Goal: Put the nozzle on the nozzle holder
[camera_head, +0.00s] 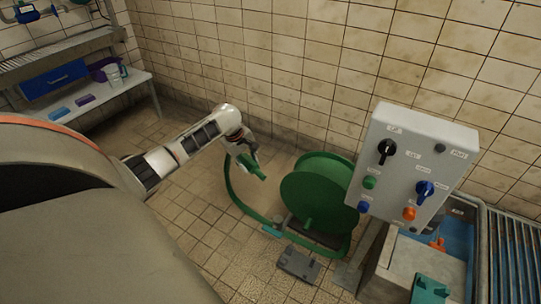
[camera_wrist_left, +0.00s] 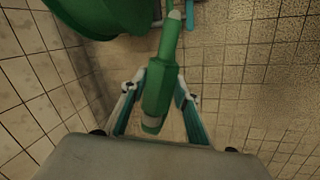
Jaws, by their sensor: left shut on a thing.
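My left gripper (camera_head: 246,157) is shut on the green nozzle (camera_head: 254,170) and holds it in the air, left of the green hose reel (camera_head: 318,192). In the left wrist view, the nozzle (camera_wrist_left: 165,75) lies lengthwise between the two fingers of the gripper (camera_wrist_left: 158,92), with its pale tip pointing away toward the top. A green hose (camera_head: 233,194) curves down from near the nozzle toward the reel's base. I cannot make out for sure which part is the nozzle holder. My right gripper is not in view.
A grey control box (camera_head: 412,165) with coloured knobs stands right of the reel. A dark pedal-like block (camera_head: 299,263) lies on the floor in front. A basin (camera_head: 375,280) is at the lower right. A white shelf (camera_head: 92,103) stands at the left wall.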

